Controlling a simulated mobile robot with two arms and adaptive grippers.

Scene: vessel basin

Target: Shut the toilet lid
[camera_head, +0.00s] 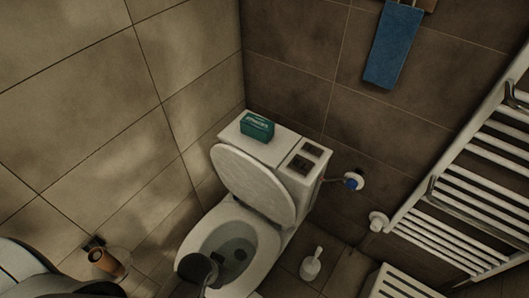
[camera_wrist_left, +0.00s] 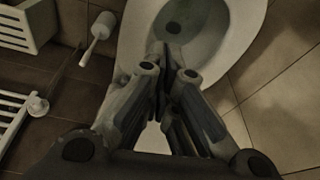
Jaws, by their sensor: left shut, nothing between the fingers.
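The toilet lid (camera_head: 254,184) is a pale oval. It stands raised, leaning back against the cistern (camera_head: 316,164). The open toilet bowl (camera_head: 265,250) is white, with its inside exposed below the lid. My left gripper (camera_wrist_left: 166,62) is shut and empty in the left wrist view, with its fingers pointing towards the bowl (camera_wrist_left: 135,50). A dark rounded part of my arm shows over the front of the bowl in the head view, hiding part of the rim. My right gripper is in neither view.
A green box (camera_head: 257,127) sits on the cistern. A toilet brush (camera_head: 311,264) stands right of the bowl. A white towel radiator (camera_head: 470,190) and a slatted white piece (camera_head: 400,284) are further right. A paper roll holder (camera_head: 108,262) is on the left wall.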

